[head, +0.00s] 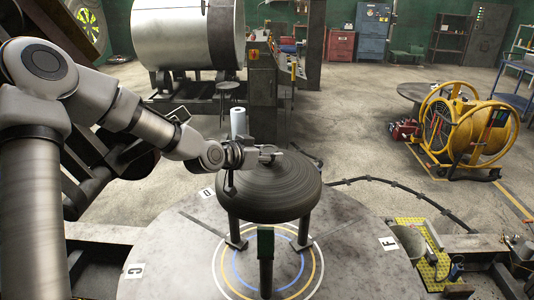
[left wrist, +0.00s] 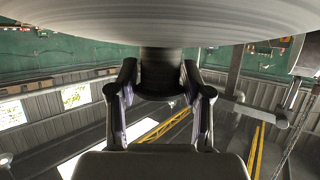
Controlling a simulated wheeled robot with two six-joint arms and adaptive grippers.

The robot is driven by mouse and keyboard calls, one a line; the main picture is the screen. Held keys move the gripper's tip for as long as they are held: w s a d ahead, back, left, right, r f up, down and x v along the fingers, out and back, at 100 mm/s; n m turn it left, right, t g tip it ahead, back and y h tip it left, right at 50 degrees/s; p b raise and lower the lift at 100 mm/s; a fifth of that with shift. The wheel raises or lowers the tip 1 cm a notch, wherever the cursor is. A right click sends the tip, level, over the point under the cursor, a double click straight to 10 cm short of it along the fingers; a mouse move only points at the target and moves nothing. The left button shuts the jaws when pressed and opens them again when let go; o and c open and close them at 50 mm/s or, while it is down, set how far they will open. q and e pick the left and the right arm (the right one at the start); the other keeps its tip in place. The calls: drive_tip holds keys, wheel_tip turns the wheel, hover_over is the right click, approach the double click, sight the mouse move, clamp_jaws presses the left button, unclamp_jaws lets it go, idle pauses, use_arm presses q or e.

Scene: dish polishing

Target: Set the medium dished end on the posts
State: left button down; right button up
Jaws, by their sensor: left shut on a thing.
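The dished end (head: 268,197) is a dark grey, ring-brushed dome over the middle of the round table (head: 168,255). My left gripper (head: 268,154) is at its top and is shut on its dark central stub. In the left wrist view the gripper's fingers (left wrist: 163,98) stand on either side of the stub (left wrist: 161,68), and the dished end's brushed surface (left wrist: 150,22) fills the top. Posts (head: 235,232) stand under the dished end, with one in front (head: 265,262). I cannot tell whether it touches them. My right gripper is not in view.
Blue, yellow and white rings circle the posts on the table, with letter tags near its edge. A yellow hose reel (head: 468,130) stands at right. A large metal tank (head: 188,38) is behind. A yellow tray (head: 425,258) with tools lies at the right front.

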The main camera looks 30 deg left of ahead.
sight(267, 173)
use_arm(q)
drive_tip(key=shift+f+b, duration=2.2)
drive_tip(key=shift+f, duration=0.5)
drive_tip(key=c, duration=0.6)
unclamp_jaws()
drive_tip(key=shift+c, duration=0.2)
drive_tip(key=shift+o, duration=1.2)
drive_tip(key=shift+s, duration=0.15)
drive_tip(key=shift+d+f, duration=0.1)
drive_tip(key=shift+f, duration=0.1)
wheel_tip(267, 173, up, 9)
drive_tip(key=p, duration=0.7)
drive_tip(key=shift+r+p, duration=0.15)
drive_tip(key=shift+p, duration=0.15)
